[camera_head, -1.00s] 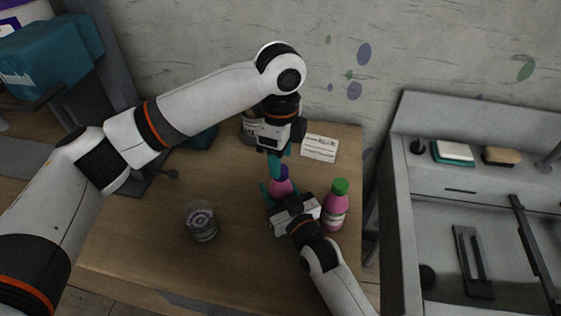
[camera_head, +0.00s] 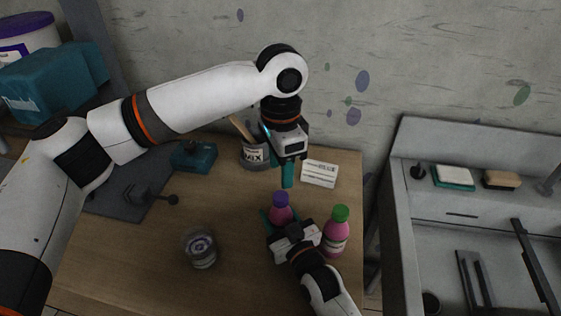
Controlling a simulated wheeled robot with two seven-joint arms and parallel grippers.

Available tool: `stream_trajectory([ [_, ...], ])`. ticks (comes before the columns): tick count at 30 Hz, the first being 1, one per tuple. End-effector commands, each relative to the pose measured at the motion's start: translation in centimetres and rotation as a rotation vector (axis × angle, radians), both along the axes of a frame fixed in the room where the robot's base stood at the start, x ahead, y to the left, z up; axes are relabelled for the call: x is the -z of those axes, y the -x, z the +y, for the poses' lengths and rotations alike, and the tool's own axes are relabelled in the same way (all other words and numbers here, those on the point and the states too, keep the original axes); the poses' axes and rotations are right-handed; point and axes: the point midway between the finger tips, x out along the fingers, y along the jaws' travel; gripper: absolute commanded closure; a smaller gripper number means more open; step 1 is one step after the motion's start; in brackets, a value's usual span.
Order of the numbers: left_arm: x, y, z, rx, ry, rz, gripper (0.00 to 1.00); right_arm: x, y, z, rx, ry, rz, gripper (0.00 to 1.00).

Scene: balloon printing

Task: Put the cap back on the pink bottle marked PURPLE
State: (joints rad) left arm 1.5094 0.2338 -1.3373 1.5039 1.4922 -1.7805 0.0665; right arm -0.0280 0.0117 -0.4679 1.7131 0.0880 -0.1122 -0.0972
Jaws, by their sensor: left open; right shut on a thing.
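A pink bottle (camera_head: 281,214) stands upright on the wooden table with a purple cap (camera_head: 280,198) seated on its top. Its label is hidden, so I cannot read the marking. My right gripper (camera_head: 281,221) is shut around this bottle from the front. My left gripper (camera_head: 288,180) is open and empty, pointing down just behind and above the purple cap, apart from it. I cannot tell how tightly the cap sits.
A second pink bottle with a green cap (camera_head: 335,235) stands close to the right of my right gripper. A clear jar (camera_head: 200,249) is at left. A MIX pot (camera_head: 255,155), a white card (camera_head: 320,173) and a teal block (camera_head: 194,156) are behind. The sink (camera_head: 455,215) is right.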

Motion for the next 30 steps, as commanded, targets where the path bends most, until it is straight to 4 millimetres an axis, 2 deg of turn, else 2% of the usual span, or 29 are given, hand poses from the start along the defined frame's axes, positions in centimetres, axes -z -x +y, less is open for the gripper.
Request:
stream_trajectory([
  [3,-0.5,0.0,0.1,-0.125,0.0,0.0,0.53,0.1,0.0,0.0,0.0,0.002,0.001,1.0],
  [7,-0.7,0.0,0.1,-0.196,0.0,0.002,0.53,0.1,0.0,0.0,0.0,0.002,0.001,1.0],
  [19,-0.5,0.0,0.1,-0.208,0.001,0.003,0.53,0.1,0.0,0.0,0.0,0.002,0.001,1.0],
  [23,0.7,0.0,0.1,-0.208,0.0,0.004,0.53,0.1,0.0,0.0,0.0,0.002,0.001,1.0],
  [30,4.5,0.0,0.2,-0.208,-0.001,0.005,0.53,0.1,0.0,0.0,0.0,0.002,0.001,1.0],
])
